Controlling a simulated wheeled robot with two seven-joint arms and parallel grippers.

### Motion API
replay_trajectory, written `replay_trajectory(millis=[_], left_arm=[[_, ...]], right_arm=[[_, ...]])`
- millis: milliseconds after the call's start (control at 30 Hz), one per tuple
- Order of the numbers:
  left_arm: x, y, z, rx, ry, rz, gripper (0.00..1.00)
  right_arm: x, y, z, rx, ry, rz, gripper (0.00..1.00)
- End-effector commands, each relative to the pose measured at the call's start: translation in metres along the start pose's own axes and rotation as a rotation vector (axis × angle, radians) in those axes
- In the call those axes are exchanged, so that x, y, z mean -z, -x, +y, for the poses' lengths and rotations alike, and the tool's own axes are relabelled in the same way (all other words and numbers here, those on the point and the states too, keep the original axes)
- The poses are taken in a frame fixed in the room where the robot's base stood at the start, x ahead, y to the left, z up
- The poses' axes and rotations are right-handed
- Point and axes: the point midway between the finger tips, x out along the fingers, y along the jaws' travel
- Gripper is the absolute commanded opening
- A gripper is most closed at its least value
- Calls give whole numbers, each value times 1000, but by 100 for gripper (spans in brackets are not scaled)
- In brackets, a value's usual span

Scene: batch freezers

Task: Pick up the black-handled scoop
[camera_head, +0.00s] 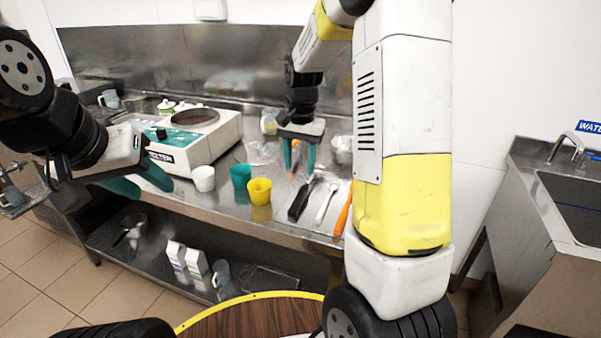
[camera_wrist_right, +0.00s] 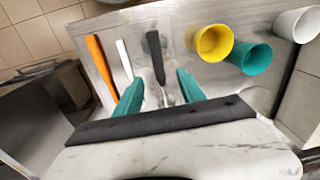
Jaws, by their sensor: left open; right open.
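The black-handled scoop (camera_head: 299,203) lies on the steel table, its handle toward the front edge and its metal end toward the back. It also shows in the right wrist view (camera_wrist_right: 154,48), its lower end in line with the gap between the fingertips. My right gripper (camera_head: 299,168) is open and empty, pointing down above the table behind the handle; its green fingers also show in the right wrist view (camera_wrist_right: 161,82). I cannot tell its exact height. My left gripper (camera_head: 146,186) is open and empty at the left, in front of the table.
A white-handled utensil (camera_head: 326,203) and an orange-handled one (camera_head: 344,210) lie right of the scoop. A yellow cup (camera_head: 260,191), a green cup (camera_head: 240,176) and a white cup (camera_head: 204,178) stand left of it. A white machine (camera_head: 190,140) stands further left.

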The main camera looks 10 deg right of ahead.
Motion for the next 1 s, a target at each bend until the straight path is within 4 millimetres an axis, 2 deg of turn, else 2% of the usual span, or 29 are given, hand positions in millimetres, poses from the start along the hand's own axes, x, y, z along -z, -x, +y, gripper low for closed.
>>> replay_trajectory(millis=[33,200,467,733,833,1000], left_arm=[[0,0,0,0,0,0,42],[0,0,0,0,0,0,42],[0,0,0,0,0,0,42],[0,0,0,0,0,0,42],[0,0,0,0,0,0,42],[0,0,0,0,0,0,42]], right_arm=[[5,-11,-3,-18,-15,-10,47],[12,-29,-6,-45,-45,-21,47],[11,-58,-2,-47,-47,-23,47],[10,-96,3,-46,-45,-22,47],[10,-103,3,-45,-46,-21,47],[10,-104,3,-44,-46,-20,47]])
